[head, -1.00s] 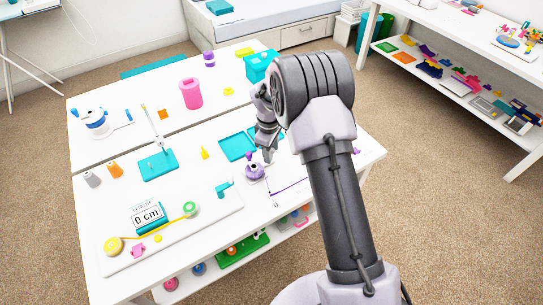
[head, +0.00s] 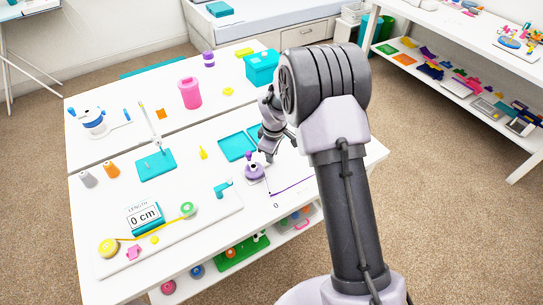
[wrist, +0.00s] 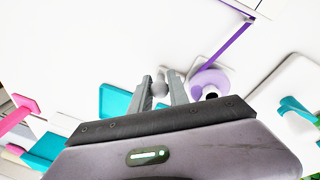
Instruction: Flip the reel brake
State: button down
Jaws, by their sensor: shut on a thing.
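The purple reel (head: 254,174) stands on the white table beside a strip of purple ribbon (head: 288,186). In the wrist view the purple reel (wrist: 209,84) shows as a round disc with a dark hole, just right of the fingers. My gripper (head: 272,154) is low over the reel's far side. In the wrist view my gripper (wrist: 160,86) has its two grey fingers on either side of a small round grey knob (wrist: 160,89), which seems to be the reel brake's end. The brake's lever below the knob is hidden.
Teal trays (head: 237,146) lie behind the reel. A teal crank-shaped part (head: 222,187) and a board with a length display (head: 145,217) are to the left. A teal box (head: 262,68) and pink bin (head: 190,93) stand farther back.

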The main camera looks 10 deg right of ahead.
jog(key=b, duration=0.1)
jog(key=f+t+b, duration=0.1)
jog(key=shift+s+d+f+b, duration=0.1)
jog(key=shift+s+f+b, duration=0.15)
jog(key=shift+f+b, duration=0.1)
jog(key=shift+s+t+y+b, duration=0.15)
jog(key=shift+t+y+b, duration=0.2)
jog(key=shift+b, duration=0.7)
jog(key=b, duration=0.1)
jog(key=t+b, duration=0.1)
jog(key=shift+s+r+b, duration=0.15)
jog(key=shift+r+b, duration=0.1)
jog(key=shift+b, duration=0.15)
jog(key=shift+d+r, duration=0.1)
jog(key=shift+r, duration=0.15)
jog(key=c, duration=1.3)
grip_release()
jog(key=shift+r, duration=0.1)
